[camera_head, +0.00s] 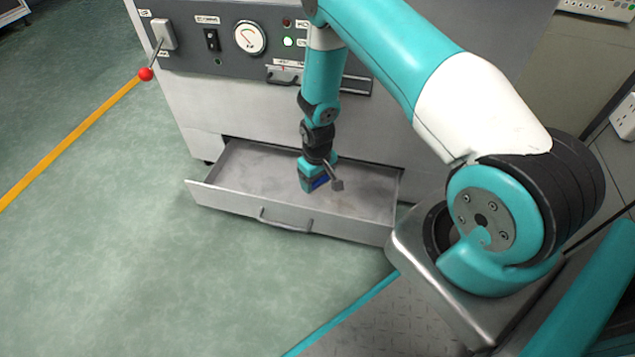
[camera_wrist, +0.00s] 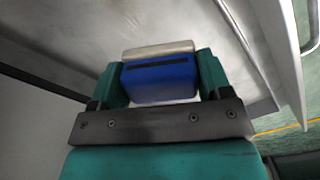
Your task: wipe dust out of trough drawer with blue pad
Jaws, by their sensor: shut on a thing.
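The trough drawer (camera_head: 232,199) is a grey metal tray pulled out from the bottom of the machine, with a bar handle on its front. Its floor has a dull, patchy grey look; dust is hard to make out. My gripper (camera_head: 318,186) is inside the drawer, right of its middle. In the wrist view my gripper (camera_wrist: 159,78) has its two teal fingers shut on the blue pad (camera_wrist: 158,84), which has a dark slot and a pale strip along its far edge.
The machine (camera_head: 190,110) stands behind the drawer, with a gauge (camera_head: 250,37) and a red-knobbed lever (camera_head: 147,74) on its panel. The drawer walls surround my gripper. Green floor is open at left and in front. A yellow line (camera_head: 65,146) crosses the floor.

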